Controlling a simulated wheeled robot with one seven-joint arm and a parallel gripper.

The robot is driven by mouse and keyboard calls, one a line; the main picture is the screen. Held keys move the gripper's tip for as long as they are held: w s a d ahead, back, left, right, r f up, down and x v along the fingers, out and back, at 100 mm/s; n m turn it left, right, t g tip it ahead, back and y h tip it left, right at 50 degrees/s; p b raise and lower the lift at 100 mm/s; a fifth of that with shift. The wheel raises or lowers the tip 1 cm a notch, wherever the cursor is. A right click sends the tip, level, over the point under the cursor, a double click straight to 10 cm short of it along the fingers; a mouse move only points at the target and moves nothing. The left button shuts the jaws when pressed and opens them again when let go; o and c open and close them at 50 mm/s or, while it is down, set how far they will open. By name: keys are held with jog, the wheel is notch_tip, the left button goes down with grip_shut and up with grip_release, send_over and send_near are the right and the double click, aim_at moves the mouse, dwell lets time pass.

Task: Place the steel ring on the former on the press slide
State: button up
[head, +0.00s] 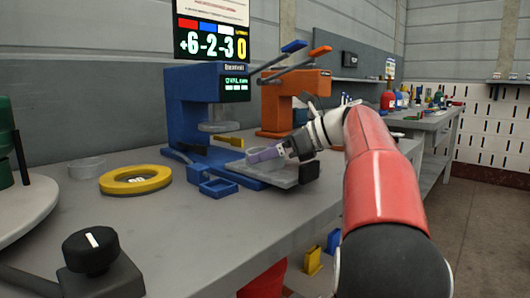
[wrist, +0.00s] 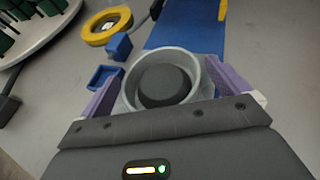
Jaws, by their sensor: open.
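The steel ring (wrist: 205,84) is pale grey and sits around the dark round former (wrist: 163,85) in the wrist view. The ring's height on the former is hard to judge. My gripper (wrist: 165,88) is open, with a purple finger on each side of the ring and small gaps visible. In the head view my gripper (head: 266,155) is low over the grey slide plate (head: 285,178), in front of the blue press (head: 190,110). The ring (head: 262,167) shows there partly behind the fingers, and the former is hidden.
A yellow ring (head: 135,179) and a pale, clear-looking ring (head: 87,168) lie on the table to the left. A blue tray (head: 218,187) and blue block (head: 197,173) lie just left of the slide. An orange press (head: 285,102) stands behind.

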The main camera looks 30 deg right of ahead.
jog(key=p+v, duration=0.2)
jog(key=v, duration=0.7)
jog(key=shift+s+d+r, duration=0.2)
jog(key=shift+d+r, duration=0.05)
jog(key=shift+r, duration=0.1)
jog(key=shift+s+d, duration=0.2)
jog(key=shift+s, duration=0.1)
